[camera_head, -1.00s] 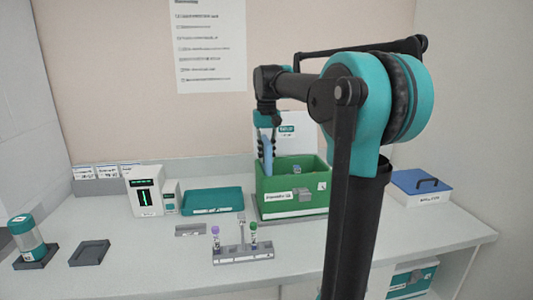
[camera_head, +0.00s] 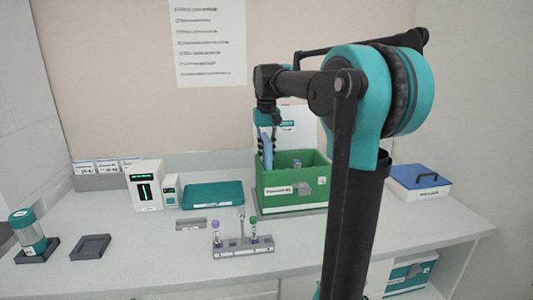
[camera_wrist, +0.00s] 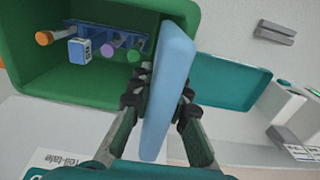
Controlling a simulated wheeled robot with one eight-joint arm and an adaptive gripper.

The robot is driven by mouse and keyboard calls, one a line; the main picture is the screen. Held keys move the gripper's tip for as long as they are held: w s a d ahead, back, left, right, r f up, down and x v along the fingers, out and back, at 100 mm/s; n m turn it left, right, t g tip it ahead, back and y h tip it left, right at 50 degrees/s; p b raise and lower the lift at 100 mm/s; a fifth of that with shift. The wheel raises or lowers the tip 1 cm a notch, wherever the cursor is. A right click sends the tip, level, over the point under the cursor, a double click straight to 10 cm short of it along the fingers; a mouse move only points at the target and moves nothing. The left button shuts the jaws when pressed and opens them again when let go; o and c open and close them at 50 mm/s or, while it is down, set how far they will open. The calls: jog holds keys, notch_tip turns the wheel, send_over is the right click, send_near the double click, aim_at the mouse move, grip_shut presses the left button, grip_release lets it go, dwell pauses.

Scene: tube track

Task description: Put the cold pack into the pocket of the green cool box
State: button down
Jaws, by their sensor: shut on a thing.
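The green cool box (camera_head: 290,196) stands open at the back of the bench, and its green wall also shows in the wrist view (camera_wrist: 40,80). My gripper (camera_head: 266,150) is above the box's left part, pointing down. It is shut on the light blue cold pack (camera_head: 267,148), a flat slab between both fingers in the wrist view (camera_wrist: 168,85). The pack's far end overlaps the box's edge in the wrist view. Inside the box are a blue rack (camera_wrist: 110,40) with several capped tubes and a small white-and-blue labelled block (camera_wrist: 79,50). I cannot make out the pocket.
A teal tray (camera_head: 213,196) lies left of the box. In front is a grey rack (camera_head: 243,246) with tubes. A white box with a blue lid (camera_head: 420,181) is at the right. White devices (camera_head: 145,186) stand further left. An open lid stands behind the box.

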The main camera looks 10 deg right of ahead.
jog(key=shift+s+f, duration=0.1)
jog(key=shift+f, duration=0.35)
jog(key=shift+s+f, duration=0.2)
jog(key=shift+f, duration=0.25)
jog(key=shift+w+f, duration=0.15)
jog(key=shift+f, duration=0.5)
jog(key=shift+d+f, duration=0.1)
jog(key=shift+f, duration=0.25)
jog(key=shift+f, duration=0.3)
jog(key=shift+w+f, duration=0.2)
jog(key=shift+f, duration=0.3)
